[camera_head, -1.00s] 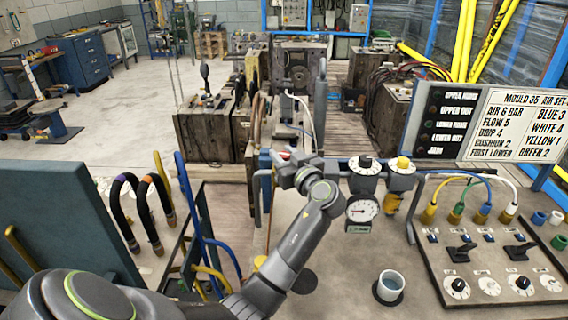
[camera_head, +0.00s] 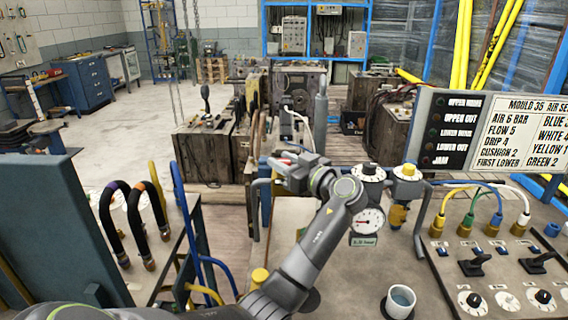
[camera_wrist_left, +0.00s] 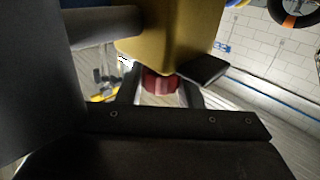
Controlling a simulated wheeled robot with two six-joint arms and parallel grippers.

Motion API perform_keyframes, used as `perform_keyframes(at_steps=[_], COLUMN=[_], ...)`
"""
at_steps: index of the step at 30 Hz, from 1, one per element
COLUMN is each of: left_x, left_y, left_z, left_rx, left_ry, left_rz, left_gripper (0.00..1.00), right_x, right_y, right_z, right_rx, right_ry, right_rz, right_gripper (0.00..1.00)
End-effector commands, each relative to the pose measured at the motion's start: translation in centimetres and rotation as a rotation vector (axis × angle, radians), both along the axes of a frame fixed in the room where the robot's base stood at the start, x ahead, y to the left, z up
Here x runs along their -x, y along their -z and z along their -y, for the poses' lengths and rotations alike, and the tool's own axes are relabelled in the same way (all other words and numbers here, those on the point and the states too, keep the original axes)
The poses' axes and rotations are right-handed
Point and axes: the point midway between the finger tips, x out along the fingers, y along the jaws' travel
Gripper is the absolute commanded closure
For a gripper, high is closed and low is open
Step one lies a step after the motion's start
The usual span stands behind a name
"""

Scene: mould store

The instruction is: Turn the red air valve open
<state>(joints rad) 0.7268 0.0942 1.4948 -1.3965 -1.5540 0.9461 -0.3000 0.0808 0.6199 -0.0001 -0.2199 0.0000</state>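The red air valve handle (camera_wrist_left: 160,83) shows in the left wrist view just below a brass-coloured block (camera_wrist_left: 172,35). My left gripper (camera_wrist_left: 163,97) has one dark finger on each side of the red handle. I cannot tell whether the fingers press on it or stand slightly apart. A little red shows there; the wrist and gripper hide most of the valve. My right gripper is in neither current view.
Yellow-topped (camera_head: 407,171) and black-topped (camera_head: 370,172) regulators stand right of my wrist. A sloped control panel (camera_head: 500,262) with coloured hoses lies further right. A cup (camera_head: 400,301) stands at the front. Hanging black hoses (camera_head: 112,225) and a dark blue-grey panel (camera_head: 45,220) are at the left.

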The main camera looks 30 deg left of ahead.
Motion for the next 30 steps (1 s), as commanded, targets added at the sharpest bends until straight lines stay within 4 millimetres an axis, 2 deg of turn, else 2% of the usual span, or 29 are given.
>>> perform_keyframes(at_steps=[1, 4, 12, 16, 20, 30], left_x=[0.0, 0.0, 0.0, 0.2, 0.6, 2.3], left_y=[-0.1, -0.1, 0.0, 0.2, 0.5, 0.5], left_z=[0.0, 0.0, 0.1, 1.0, 3.1, 10.8], left_rx=[-0.001, 0.0, 0.001, 0.002, 0.006, 0.005], left_ry=[0.0, 0.0, 0.001, 0.002, 0.004, 0.005], left_rz=[0.001, 0.001, 0.0, 0.001, 0.002, 0.0], left_gripper=[0.6, 0.49, 0.49, 0.49, 0.49, 0.49], right_x=[0.0, 0.0, 0.0, 0.0, 0.0, 0.0], right_y=[0.0, 0.0, 0.0, 0.5, 1.4, 4.0], right_z=[0.1, 0.1, 0.1, 0.1, 0.1, 0.0], right_rx=[0.001, 0.002, 0.001, 0.001, 0.001, 0.0], right_ry=[0.0, -0.001, -0.001, -0.001, -0.001, 0.0], right_rz=[0.0, 0.0, 0.0, 0.001, 0.001, 0.001], right_gripper=[1.0, 1.0, 1.0, 1.0, 1.0, 1.0])
